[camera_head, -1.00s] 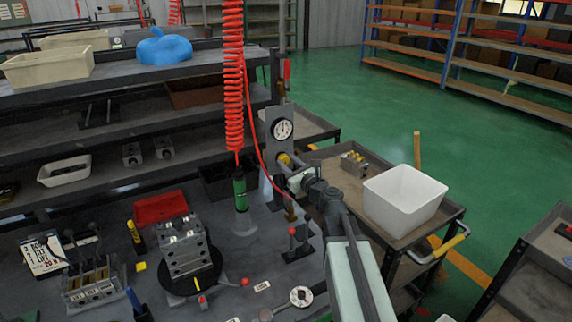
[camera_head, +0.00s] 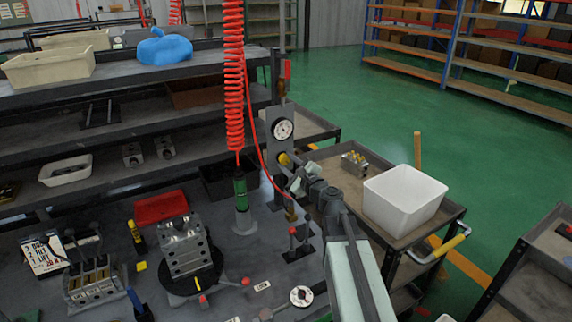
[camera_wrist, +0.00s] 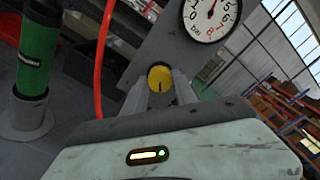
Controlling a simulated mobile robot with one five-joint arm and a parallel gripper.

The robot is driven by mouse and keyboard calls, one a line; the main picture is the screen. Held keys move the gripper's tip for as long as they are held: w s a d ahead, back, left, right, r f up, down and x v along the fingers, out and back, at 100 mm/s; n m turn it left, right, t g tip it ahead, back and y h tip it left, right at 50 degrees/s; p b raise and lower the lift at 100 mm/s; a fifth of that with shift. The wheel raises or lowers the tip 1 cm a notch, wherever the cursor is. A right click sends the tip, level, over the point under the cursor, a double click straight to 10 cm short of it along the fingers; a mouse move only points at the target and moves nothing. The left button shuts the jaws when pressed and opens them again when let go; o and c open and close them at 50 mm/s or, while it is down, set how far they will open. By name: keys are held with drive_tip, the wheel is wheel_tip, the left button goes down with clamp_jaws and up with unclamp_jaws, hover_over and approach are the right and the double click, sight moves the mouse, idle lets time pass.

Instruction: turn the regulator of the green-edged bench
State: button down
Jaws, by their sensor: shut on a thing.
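The regulator's yellow knob (camera_wrist: 160,78) sits below the round pressure gauge (camera_wrist: 211,14) on a grey upright plate. In the head view the knob (camera_head: 284,160) is partly hidden by my gripper (camera_head: 292,170), and the gauge (camera_head: 283,130) shows above it. In the wrist view my gripper (camera_wrist: 159,90) has one finger on each side of the knob and is shut on it. A dark mark on the knob's face points down. The gauge needle points up and slightly right in the wrist view. The bench's green edge is not clearly visible.
A coiled red hose (camera_head: 233,80) hangs over a green cylinder (camera_head: 240,188), left of the regulator. A valve block (camera_head: 184,247) stands on a dark turntable. A white bin (camera_head: 403,195) sits on a cart at right. Green floor lies open beyond.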

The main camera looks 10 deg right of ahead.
drive_tip(key=shift+s+a+n, duration=0.1)
drive_tip(key=shift+a+n, duration=0.1)
drive_tip(key=shift+n, duration=0.5)
drive_tip(key=c, duration=1)
unclamp_jaws()
drive_tip(key=shift+d, duration=0.1)
